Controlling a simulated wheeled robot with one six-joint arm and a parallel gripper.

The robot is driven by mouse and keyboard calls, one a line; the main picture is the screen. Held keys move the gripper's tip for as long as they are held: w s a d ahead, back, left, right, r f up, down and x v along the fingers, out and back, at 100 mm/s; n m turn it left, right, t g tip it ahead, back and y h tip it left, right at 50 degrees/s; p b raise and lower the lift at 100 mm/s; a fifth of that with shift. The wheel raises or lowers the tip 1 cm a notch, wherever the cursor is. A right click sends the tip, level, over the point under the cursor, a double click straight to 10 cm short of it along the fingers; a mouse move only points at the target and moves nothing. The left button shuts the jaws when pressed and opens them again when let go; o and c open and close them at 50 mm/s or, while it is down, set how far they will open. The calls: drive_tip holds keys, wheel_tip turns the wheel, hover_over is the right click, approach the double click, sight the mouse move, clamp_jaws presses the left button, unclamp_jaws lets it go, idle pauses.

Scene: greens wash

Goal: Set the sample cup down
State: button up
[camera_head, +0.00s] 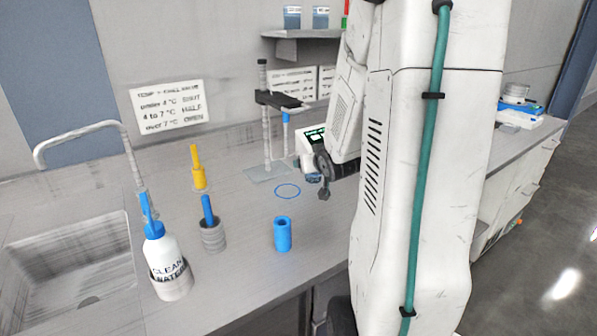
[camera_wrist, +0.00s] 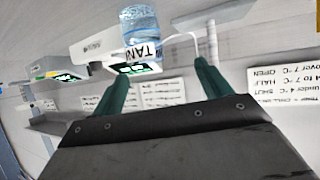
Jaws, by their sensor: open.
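A clear cup with blue contents and a label reading "TAN…" (camera_wrist: 140,30) is at the top of the wrist view, beyond the fingertips. My gripper (camera_wrist: 160,78) is open, its two green fingers spread with nothing between them. The cup appears apart from the fingers. In the head view, a small bluish patch (camera_head: 313,178), probably the cup, shows beside my dark gripper (camera_head: 323,192), partly hidden by it. A blue ring (camera_head: 287,191) marked on the bench is empty, left of the gripper. Whether the cup rests on the bench is hard to tell.
A white meter with a green display (camera_head: 312,137) stands behind the gripper. A stand (camera_head: 267,130) is at the back. A blue cylinder (camera_head: 282,234), grey holder (camera_head: 212,236), yellow-handled tool (camera_head: 198,170) and wash bottle (camera_head: 167,265) stand left, beside the sink (camera_head: 70,262).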

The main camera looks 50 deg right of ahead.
drive_tip(key=d, duration=0.1)
drive_tip(key=d+f, duration=0.1)
drive_tip(key=shift+s+d+t+h, duration=0.25)
drive_tip(key=shift+d+t+h, duration=0.05)
drive_tip(key=shift+t, duration=0.1)
drive_tip(key=shift+w+d+f, duration=0.1)
drive_tip(key=shift+w+d, duration=0.1)
drive_tip(key=shift+d, duration=0.05)
drive_tip(key=shift+m, duration=0.3)
drive_tip(key=x, duration=0.7)
drive_tip(key=shift+w+a, duration=0.15)
drive_tip(key=shift+a, duration=0.05)
drive_tip(key=shift+c, duration=0.4)
drive_tip(key=c, duration=1.1)
drive_tip(key=shift+c, duration=0.2)
